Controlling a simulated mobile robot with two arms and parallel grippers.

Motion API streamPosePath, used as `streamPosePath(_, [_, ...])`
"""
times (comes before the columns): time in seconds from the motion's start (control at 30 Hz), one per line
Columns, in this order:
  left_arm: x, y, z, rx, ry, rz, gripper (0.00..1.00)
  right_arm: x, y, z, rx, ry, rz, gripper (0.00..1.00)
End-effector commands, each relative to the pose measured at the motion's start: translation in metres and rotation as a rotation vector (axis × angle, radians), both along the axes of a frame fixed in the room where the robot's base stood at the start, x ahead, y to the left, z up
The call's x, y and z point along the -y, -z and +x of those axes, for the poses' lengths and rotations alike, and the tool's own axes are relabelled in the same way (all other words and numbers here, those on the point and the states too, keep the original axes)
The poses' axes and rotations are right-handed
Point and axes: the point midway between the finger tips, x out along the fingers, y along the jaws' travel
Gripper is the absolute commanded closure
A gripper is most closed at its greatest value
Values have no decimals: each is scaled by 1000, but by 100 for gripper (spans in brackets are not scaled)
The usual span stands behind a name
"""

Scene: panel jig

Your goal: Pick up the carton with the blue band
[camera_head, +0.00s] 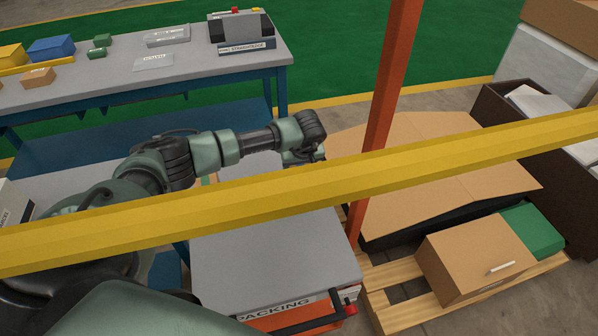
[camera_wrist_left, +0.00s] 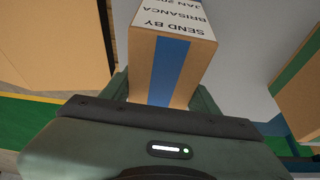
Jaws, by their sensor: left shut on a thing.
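The carton with the blue band (camera_wrist_left: 168,68) is brown, with a blue stripe down its side and a white printed label on its top face, in the left wrist view. My left gripper (camera_wrist_left: 160,98) is shut on it, one finger on each side of the banded face. In the head view my left gripper (camera_head: 303,156) is in the middle, partly behind a yellow bar. The carton cannot be made out there. Whether it touches a surface below cannot be told. My right gripper is not in view.
The yellow bar (camera_head: 300,192) crosses the head view in front of my left arm. An orange post (camera_head: 388,85) stands right of the gripper. A grey-topped packing cart (camera_head: 270,260) is below. Cartons (camera_head: 475,255) lie on a pallet at right; a workbench (camera_head: 120,82) stands behind.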

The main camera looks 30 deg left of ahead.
Motion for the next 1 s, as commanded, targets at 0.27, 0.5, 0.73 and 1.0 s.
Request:
streamPosePath(0.27, [-1, -14, 2, 5, 0, 1, 100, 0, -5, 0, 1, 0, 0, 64])
streamPosePath(0.5, [-1, -70, 2, 11, 1, 1, 100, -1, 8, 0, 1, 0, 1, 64])
streamPosePath(0.73, [0, -138, 2, 10, 1, 0, 100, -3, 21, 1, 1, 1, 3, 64])
streamPosePath(1.0, [0, -191, 1, 5, 0, 1, 100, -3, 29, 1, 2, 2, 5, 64])
